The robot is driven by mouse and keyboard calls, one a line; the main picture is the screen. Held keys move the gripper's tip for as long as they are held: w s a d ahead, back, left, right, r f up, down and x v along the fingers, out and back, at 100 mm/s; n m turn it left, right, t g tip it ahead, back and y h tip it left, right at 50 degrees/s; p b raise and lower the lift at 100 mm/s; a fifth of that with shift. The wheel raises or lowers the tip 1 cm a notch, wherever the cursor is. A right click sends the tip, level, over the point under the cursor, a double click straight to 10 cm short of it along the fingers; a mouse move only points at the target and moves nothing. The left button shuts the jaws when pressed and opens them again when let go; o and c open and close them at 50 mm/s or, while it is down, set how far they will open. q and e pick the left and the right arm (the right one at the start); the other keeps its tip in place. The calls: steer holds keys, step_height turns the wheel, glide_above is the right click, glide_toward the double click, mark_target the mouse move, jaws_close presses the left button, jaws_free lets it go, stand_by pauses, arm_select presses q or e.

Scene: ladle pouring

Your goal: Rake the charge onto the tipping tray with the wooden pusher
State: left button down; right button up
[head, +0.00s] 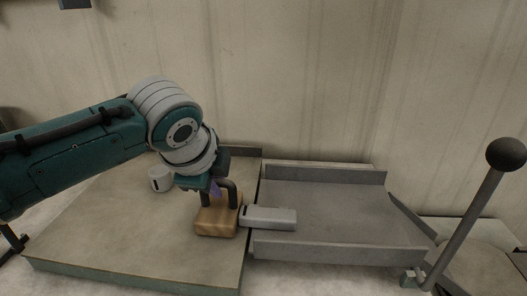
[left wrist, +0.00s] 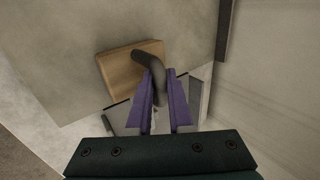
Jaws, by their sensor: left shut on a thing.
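My left gripper (head: 216,188) is shut on the dark handle of the wooden pusher (head: 217,222). In the left wrist view the purple fingers (left wrist: 161,88) close around the curved handle (left wrist: 148,62) of the pale wooden block (left wrist: 125,75). The pusher is at the right part of the bench board (head: 110,225), near the tray. A pale grey bar (head: 270,218), apparently the charge, lies just right of the pusher, mostly over the near left part of the tipping tray (head: 325,208). Whether pusher and bar touch is unclear. My right gripper is not in view.
A small white cylinder (head: 160,179) with a dark mark stands on the board, left of my gripper. The tray has raised walls along its far and near sides. A lever with a black ball knob (head: 505,155) rises at the right. A plain wall (head: 300,80) stands behind.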

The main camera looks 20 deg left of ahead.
arm_select(q)
steer(key=d, duration=0.3)
steer(key=shift+w+d, duration=0.1)
steer(key=shift+w, duration=0.3)
steer(key=shift+w+d+b, duration=0.25)
steer(key=shift+d+b, duration=0.1)
steer(key=shift+d, duration=0.75)
steer(key=shift+w+d+b, duration=0.25)
steer(key=shift+d+b, duration=0.1)
steer(key=shift+d, duration=0.7)
steer(key=shift+w+d+f+b, duration=0.15)
steer(key=shift+d+b, duration=0.25)
steer(key=shift+d, duration=0.4)
steer(key=shift+w+d+r+b, duration=0.1)
steer(key=shift+w+d+b, duration=0.25)
steer(key=shift+d, duration=0.5)
steer(key=shift+w+d+f+b, duration=0.1)
steer(key=shift+d+b, duration=0.4)
steer(key=shift+d, duration=0.3)
steer(key=p, duration=0.1)
steer(key=a, duration=0.1)
steer(key=a+p, duration=0.1)
steer(key=shift+s+r+p, duration=0.25)
steer(key=shift+r+p, duration=0.1)
steer(key=shift+r, duration=0.05)
step_height(320, 180, up, 6)
steer(key=p, duration=0.8)
steer(key=shift+a+r, duration=0.25)
steer(key=shift+a, duration=0.2)
steer(key=shift+s, duration=0.1)
